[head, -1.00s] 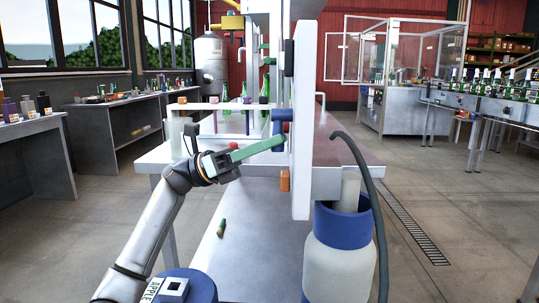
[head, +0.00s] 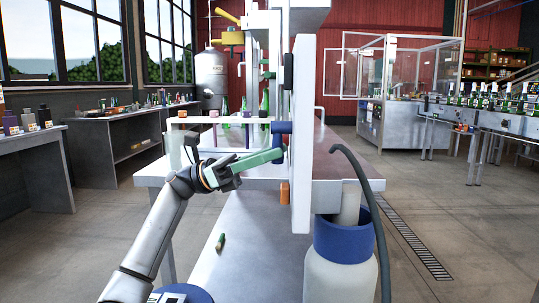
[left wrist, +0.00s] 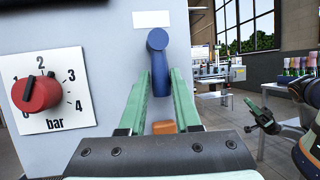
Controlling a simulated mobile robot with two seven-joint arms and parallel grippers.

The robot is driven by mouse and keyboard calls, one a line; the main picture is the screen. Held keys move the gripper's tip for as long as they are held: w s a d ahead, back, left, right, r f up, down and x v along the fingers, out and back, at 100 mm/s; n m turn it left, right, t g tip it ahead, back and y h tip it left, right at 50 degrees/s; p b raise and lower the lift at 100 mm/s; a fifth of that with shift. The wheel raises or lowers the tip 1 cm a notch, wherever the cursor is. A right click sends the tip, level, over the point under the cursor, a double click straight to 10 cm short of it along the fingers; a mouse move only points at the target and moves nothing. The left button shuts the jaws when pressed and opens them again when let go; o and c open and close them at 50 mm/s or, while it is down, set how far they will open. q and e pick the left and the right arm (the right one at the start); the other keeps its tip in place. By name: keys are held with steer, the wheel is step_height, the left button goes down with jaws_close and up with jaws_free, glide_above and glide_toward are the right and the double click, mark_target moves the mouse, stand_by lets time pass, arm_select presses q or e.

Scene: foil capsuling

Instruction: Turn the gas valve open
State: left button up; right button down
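The blue valve handle (head: 283,128) sits on the side of the white machine panel. In the left wrist view the blue handle (left wrist: 158,58) has a round top and its lever hangs down. My left gripper (head: 279,154) has its green fingertips at the lever. In the left wrist view my left gripper (left wrist: 160,78) is open, with one finger on each side of the lever and a gap on both sides. My right gripper (left wrist: 262,119) shows at the right of the left wrist view, away from the valve; its opening is unclear.
A red pressure knob (left wrist: 38,92) on a bar dial is left of the handle. An orange block (head: 284,192) is below it. A gas bottle with a blue collar (head: 342,240) and a dark hose (head: 378,210) stands at the right. A small green piece (head: 220,241) lies on the lower surface.

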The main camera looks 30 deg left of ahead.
arm_select(q)
steer(key=o, duration=0.3)
steer(key=p+v, duration=0.1)
steer(key=v, duration=1.1)
steer(key=shift+s+a, duration=0.1)
steer(key=shift+a, duration=0.15)
steer(key=shift+f, duration=0.1)
